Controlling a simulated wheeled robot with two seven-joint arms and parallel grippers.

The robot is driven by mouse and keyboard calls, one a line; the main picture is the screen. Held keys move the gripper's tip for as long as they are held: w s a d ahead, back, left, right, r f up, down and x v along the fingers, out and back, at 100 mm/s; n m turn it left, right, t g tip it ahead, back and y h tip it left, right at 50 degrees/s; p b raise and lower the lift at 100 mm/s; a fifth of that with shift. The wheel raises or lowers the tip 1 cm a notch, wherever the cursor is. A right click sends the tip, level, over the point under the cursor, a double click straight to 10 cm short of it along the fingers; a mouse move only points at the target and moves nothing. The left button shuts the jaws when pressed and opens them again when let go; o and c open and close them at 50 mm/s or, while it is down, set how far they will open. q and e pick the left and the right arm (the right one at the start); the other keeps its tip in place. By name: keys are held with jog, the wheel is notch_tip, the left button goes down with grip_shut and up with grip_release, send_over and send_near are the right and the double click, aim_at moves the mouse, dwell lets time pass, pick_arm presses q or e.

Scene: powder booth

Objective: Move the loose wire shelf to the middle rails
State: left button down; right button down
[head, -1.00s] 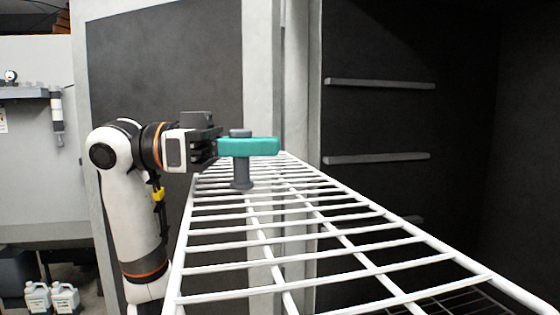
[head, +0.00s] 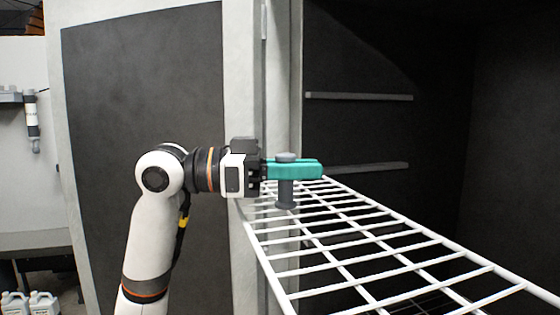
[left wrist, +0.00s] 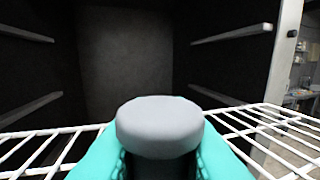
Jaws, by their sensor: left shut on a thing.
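The white wire shelf (head: 372,253) is held out level in front of the dark booth and fills the lower right of the head view. A grey knob-like post (head: 286,194) stands up from it. My left gripper (head: 294,170), with teal fingers, is shut around this post; the left wrist view shows the grey cap (left wrist: 159,126) between the teal fingers (left wrist: 212,158). Inside the booth, an upper rail (head: 358,96) and a lower rail (head: 370,167) show on the side wall. My right gripper is out of view.
The open booth door (head: 145,150) stands left, behind my left arm. The booth's door-frame post (head: 284,70) is close behind the gripper. Another wire shelf (head: 425,303) shows dimly low in the booth. White jugs (head: 30,303) stand on the floor at far left.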

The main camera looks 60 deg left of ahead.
pick_arm(q)
jog(key=w+p, duration=0.1)
jog(key=w, duration=0.2)
jog(key=w+d+p, duration=0.1)
jog(key=w+p, duration=0.1)
jog(key=w+d+p, duration=0.1)
jog(key=w, duration=0.2)
jog(key=shift+w+d+r+p, duration=0.2)
jog(key=shift+w+d+p, duration=0.05)
jog(key=shift+w+p, duration=0.1)
jog(key=shift+a+p+x, duration=0.25)
jog(key=shift+p+x, duration=0.65)
jog(key=shift+x, duration=0.25)
jog(key=w+d+p, duration=0.3)
jog(key=w+p, duration=0.2)
jog(key=w, duration=0.8)
jog(key=shift+d, duration=0.35)
jog(key=shift+s+f, duration=0.1)
jog(key=shift+f, duration=0.05)
jog(key=shift+f+b, duration=0.4)
jog(key=shift+f, duration=0.3)
jog(key=c, duration=1.2)
grip_release()
jog(key=shift+c, duration=0.2)
